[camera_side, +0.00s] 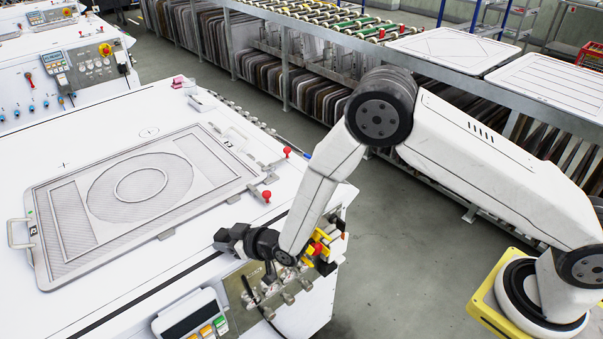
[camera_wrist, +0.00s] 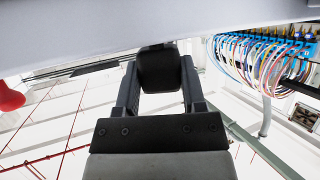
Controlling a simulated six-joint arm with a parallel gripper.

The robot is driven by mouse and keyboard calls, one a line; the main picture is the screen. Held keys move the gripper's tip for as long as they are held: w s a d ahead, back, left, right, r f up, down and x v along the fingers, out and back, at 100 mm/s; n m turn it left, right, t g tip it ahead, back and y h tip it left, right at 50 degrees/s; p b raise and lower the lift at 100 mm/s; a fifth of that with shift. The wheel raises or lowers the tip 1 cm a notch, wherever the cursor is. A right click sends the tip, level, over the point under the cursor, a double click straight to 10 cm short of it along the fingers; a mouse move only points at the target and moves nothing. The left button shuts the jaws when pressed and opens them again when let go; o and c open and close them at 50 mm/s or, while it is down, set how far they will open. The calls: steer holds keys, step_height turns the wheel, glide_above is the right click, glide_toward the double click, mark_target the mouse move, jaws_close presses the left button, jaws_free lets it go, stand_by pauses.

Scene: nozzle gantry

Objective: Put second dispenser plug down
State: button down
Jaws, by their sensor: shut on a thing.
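My gripper (camera_side: 236,237) reaches left over the front edge of the white machine table in the side view. In the wrist view my gripper (camera_wrist: 160,78) has its two dark fingers closed on a dark, rounded block, the plug (camera_wrist: 158,68). The plug sits between the fingertips, and its far end is cut off by a pale surface across the top. In the side view the plug cannot be told apart from the dark fingers. A row of metal fittings (camera_side: 272,296) lies on the machine front just below my gripper. Yellow and black parts (camera_side: 322,250) stand right behind my wrist.
A framed mesh panel (camera_side: 50,270) with a ring pattern lies on the white table (camera_side: 110,305). Red knobs (camera_side: 266,196) stand by its right edge. A control box (camera_side: 190,318) is at the front. Coloured cables (camera_wrist: 262,62) hang at the upper right of the wrist view.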

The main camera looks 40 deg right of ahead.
steer(key=shift+f, duration=0.5)
steer(key=shift+c, duration=0.9)
jaws_free()
steer(key=shift+r, duration=0.1)
steer(key=shift+r, duration=0.4)
steer(key=shift+s+r, duration=0.15)
steer(key=shift+s, duration=0.05)
steer(key=v, duration=1.1)
steer(key=shift+s+d, duration=0.2)
steer(key=shift+d+r, duration=0.1)
